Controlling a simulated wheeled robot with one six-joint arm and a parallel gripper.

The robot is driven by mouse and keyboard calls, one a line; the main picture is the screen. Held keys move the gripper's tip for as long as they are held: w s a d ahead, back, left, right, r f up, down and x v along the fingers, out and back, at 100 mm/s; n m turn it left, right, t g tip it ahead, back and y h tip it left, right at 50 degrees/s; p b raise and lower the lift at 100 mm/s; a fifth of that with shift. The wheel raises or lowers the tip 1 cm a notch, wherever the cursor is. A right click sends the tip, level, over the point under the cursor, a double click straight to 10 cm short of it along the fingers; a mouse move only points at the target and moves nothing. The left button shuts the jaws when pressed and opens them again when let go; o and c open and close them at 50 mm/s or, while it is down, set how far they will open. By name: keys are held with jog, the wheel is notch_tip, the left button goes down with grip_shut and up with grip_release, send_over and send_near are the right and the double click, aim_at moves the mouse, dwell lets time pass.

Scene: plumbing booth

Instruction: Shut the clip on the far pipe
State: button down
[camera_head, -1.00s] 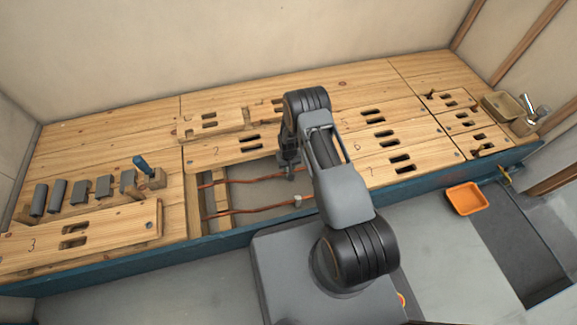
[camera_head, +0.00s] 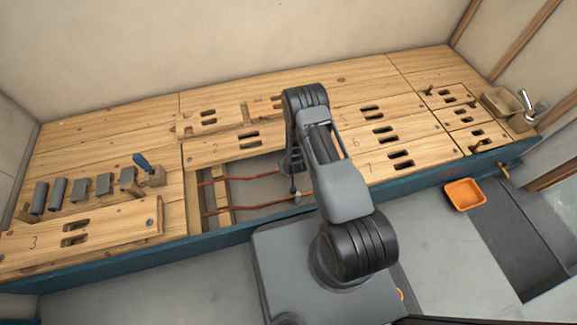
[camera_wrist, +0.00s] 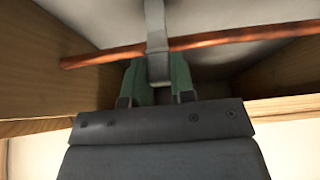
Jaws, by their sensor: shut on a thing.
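Two copper pipes cross the open bay in the head view, the far pipe (camera_head: 240,179) and the near pipe (camera_head: 245,207). My gripper (camera_head: 293,178) reaches down into the bay at the right end of the far pipe, partly hidden by my arm. In the wrist view my gripper (camera_wrist: 158,82) has its green fingers shut on the end of a grey clip strap (camera_wrist: 155,22). The strap crosses in front of a copper pipe (camera_wrist: 95,57); whether it is latched cannot be told. A small grey clip (camera_head: 297,198) sits on the near pipe.
Slotted wooden boards (camera_head: 365,163) lie right of the bay, another board (camera_head: 100,228) at left. Several grey blocks (camera_head: 58,190) and a blue-handled tool (camera_head: 143,163) stand on the left bench.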

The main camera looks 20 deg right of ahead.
jog(key=c, duration=1)
grip_release()
jog(key=shift+o, duration=0.2)
jog(key=shift+r, duration=0.1)
jog(key=p+v, duration=0.6)
jog(key=v, duration=0.7)
jog(key=shift+s+r, duration=0.2)
jog(key=shift+r, duration=0.05)
